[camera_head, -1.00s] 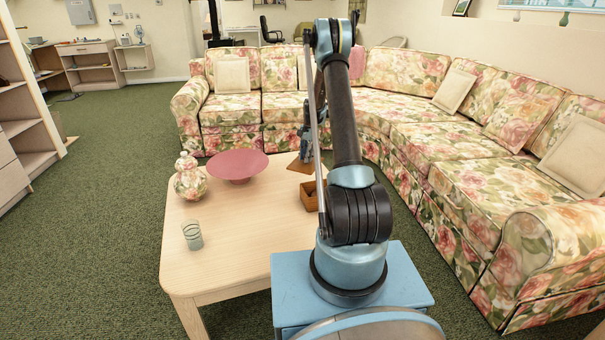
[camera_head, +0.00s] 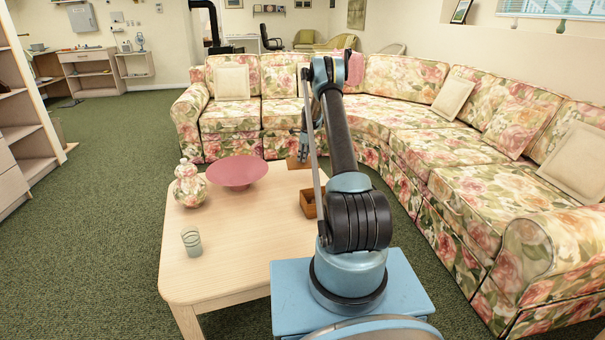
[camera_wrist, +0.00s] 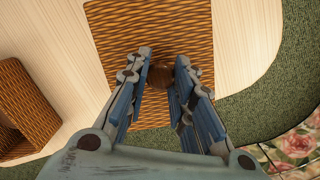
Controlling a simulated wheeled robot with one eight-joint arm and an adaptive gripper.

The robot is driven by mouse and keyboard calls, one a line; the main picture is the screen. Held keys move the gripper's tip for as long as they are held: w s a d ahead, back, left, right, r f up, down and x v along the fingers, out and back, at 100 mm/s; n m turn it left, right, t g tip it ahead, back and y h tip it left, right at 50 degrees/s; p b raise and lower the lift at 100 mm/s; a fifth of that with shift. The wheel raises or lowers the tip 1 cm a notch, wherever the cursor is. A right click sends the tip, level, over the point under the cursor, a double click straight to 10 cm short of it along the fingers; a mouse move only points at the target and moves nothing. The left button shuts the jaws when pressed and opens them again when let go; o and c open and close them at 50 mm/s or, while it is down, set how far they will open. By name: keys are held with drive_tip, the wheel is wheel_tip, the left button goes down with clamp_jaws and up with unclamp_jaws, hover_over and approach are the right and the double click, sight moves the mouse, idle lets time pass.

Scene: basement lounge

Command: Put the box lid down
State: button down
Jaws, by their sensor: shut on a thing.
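The box lid (camera_wrist: 110,20) is a brown woven square panel with a round dark knob (camera_wrist: 160,77). In the wrist view my gripper (camera_wrist: 163,62) is shut on the knob, one finger on each side. In the head view the lid (camera_head: 293,163) is at the far right edge of the coffee table, under my gripper (camera_head: 303,158). I cannot tell whether its underside touches the tabletop. The open woven box (camera_head: 307,205) stands on the table nearer to me, apart from the lid. In the wrist view the box (camera_wrist: 25,100) is at the left.
The light wood table (camera_head: 225,260) holds a pink bowl (camera_head: 237,172), a floral vase (camera_head: 188,187) and a glass (camera_head: 192,243). A floral sectional sofa (camera_head: 400,135) curves around the back and right. Green carpet (camera_wrist: 265,95) lies beyond the table edge.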

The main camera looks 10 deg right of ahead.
wheel_tip(320, 180, down, 7)
drive_tip(key=shift+f, duration=0.15)
drive_tip(key=shift+f, duration=0.1)
idle(0.3)
drive_tip(key=c, duration=1.4)
unclamp_jaws()
